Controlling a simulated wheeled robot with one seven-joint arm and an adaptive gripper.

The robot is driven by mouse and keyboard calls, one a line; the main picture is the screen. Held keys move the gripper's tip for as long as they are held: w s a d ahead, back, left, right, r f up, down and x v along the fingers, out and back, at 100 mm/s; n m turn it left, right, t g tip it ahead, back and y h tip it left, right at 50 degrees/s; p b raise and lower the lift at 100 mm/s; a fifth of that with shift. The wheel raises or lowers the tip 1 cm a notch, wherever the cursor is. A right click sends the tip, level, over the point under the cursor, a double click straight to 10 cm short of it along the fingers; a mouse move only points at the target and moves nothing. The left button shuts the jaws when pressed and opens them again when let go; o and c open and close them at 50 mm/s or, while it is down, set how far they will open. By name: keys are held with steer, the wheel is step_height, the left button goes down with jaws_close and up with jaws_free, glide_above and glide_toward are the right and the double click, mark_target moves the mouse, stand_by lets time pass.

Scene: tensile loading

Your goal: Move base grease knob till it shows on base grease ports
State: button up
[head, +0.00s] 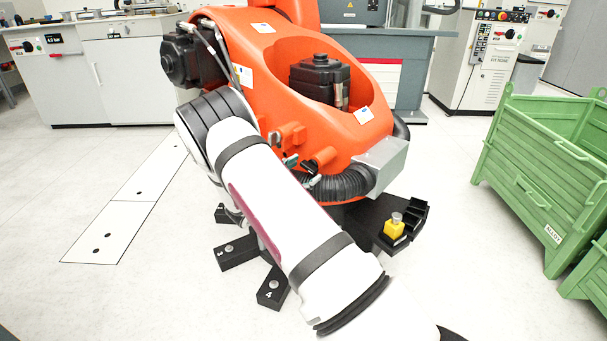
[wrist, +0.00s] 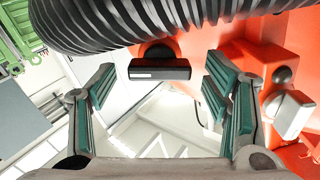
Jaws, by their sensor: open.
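In the head view a dark handle (head: 313,181) sits low on the orange machine (head: 260,75). Only a bit of teal finger shows there; my white arm hides most of my gripper. I cannot make out the ports' marking.
A black ribbed hose (wrist: 180,22) crosses close above the fingers. A second, pale knob (wrist: 292,115) stands on an orange block close to the right finger. A yellow block (head: 394,230) sits on the black base. Green bins (head: 545,165) stand right; floor at left is clear.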

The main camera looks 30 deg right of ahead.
steer(key=shift+d, duration=0.1)
steer(key=c, duration=1.2)
steer(key=shift+o, duration=0.2)
steer(key=m+b, duration=0.2)
steer(key=shift+f+m+b, duration=0.15)
steer(key=shift+m+b, duration=0.15)
steer(key=shift+m, duration=0.1)
steer(key=shift+m+b, duration=0.55)
steer(key=shift+m, duration=0.35)
steer(key=o, duration=1.2)
steer(key=shift+c, duration=0.2)
steer(key=v, duration=1.2)
